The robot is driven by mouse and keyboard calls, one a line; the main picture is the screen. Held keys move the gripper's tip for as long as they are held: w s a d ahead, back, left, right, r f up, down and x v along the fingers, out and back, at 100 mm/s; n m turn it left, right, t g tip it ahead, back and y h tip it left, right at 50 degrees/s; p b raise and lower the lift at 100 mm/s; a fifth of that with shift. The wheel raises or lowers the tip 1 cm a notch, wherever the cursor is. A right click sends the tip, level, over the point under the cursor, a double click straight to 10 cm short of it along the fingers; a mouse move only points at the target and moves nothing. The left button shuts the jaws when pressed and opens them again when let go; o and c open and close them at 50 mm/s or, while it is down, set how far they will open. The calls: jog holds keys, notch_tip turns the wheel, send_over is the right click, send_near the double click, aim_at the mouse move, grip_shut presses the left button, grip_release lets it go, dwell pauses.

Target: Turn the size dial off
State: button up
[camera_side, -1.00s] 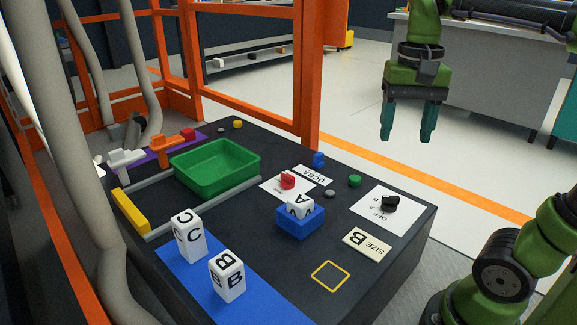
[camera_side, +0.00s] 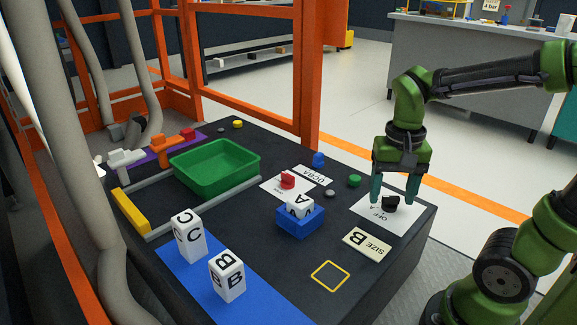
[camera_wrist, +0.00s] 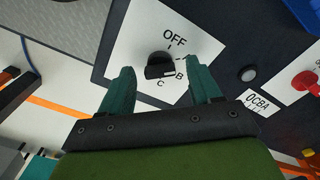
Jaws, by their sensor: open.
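The size dial (camera_side: 390,203) is a black knob on a white plate (camera_side: 365,208) at the right corner of the dark table. In the wrist view the knob (camera_wrist: 158,66) sits on its plate (camera_wrist: 140,40), marked OFF above it and B and C on the side nearer my gripper. Its bar lies crosswise, not lined up with OFF; which letter it points to is hard to tell. My gripper (camera_side: 393,199) is open and points down over the dial. In the wrist view its teal fingers (camera_wrist: 160,72) are on either side of the knob, apparently not gripping it.
A SIZE B card (camera_side: 366,243) lies in front of the dial plate. A green button (camera_side: 355,181), a grey button (camera_side: 329,194) and a blue holder with an A block (camera_side: 300,220) are to the left. A red knob (camera_side: 287,181) stands on another plate.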

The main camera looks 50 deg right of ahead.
jog(key=shift+c, duration=0.2)
jog(key=c, duration=1)
jog(key=n, duration=0.4)
jog(key=shift+n, duration=0.4)
jog(key=n, duration=0.5)
jog(key=shift+r, duration=0.1)
jog(key=o, duration=1)
